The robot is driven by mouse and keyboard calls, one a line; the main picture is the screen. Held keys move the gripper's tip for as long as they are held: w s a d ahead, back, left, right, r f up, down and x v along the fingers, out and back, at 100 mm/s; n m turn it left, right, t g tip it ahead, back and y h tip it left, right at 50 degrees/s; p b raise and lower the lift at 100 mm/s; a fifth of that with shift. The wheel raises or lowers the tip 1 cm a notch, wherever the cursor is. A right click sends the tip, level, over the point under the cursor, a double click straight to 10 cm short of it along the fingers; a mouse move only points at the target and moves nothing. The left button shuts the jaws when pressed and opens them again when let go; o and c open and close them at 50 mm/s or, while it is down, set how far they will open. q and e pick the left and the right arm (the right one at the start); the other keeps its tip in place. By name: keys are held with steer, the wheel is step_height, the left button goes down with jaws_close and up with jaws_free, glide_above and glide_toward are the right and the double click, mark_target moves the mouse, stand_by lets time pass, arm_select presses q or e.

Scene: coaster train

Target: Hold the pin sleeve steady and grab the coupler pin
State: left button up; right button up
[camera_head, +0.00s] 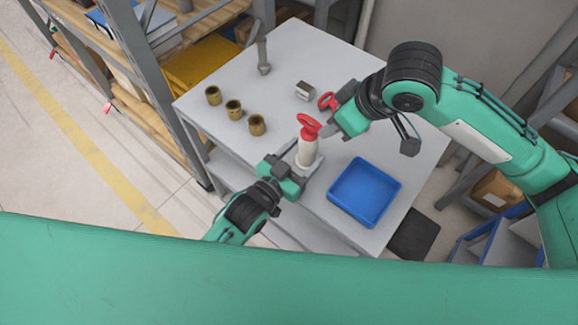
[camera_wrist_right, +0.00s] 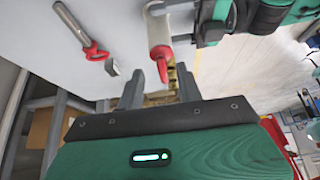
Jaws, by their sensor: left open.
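The pin sleeve (camera_head: 307,155), a pale upright cylinder, stands near the table's front edge; it also shows in the right wrist view (camera_wrist_right: 158,28). The coupler pin's red looped handle (camera_head: 309,124) sticks out of its top; any shaft inside is hidden. My left gripper (camera_head: 303,168) is open at the sleeve's lower part, its fingers beside it; contact cannot be told. My right gripper (camera_head: 334,124) is just right of the red handle. In the wrist view its fingers (camera_wrist_right: 158,90) are open, with the red handle (camera_wrist_right: 161,53) near and slightly beyond their tips.
Three brass cups (camera_head: 234,109) stand left, a grey upright part (camera_head: 263,55) farther back. A blue tray (camera_head: 365,191) sits at the front right.

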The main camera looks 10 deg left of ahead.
mark_target(311, 120)
arm_select(q)
steer(key=shift+x, duration=1.1)
steer(key=c, duration=1.1)
arm_select(e)
steer(key=shift+o, duration=0.4)
step_height(311, 120, up, 6)
steer(key=w+a+h, duration=0.1)
steer(key=shift+g, duration=0.4)
steer(key=x, duration=0.6)
steer(key=shift+w+a, duration=0.1)
steer(key=shift+w, duration=0.1)
steer(key=shift+s+x, duration=0.1)
steer(key=shift+x, duration=1.2)
steer(key=shift+s+x, duration=0.15)
steer(key=shift+x, duration=1.1)
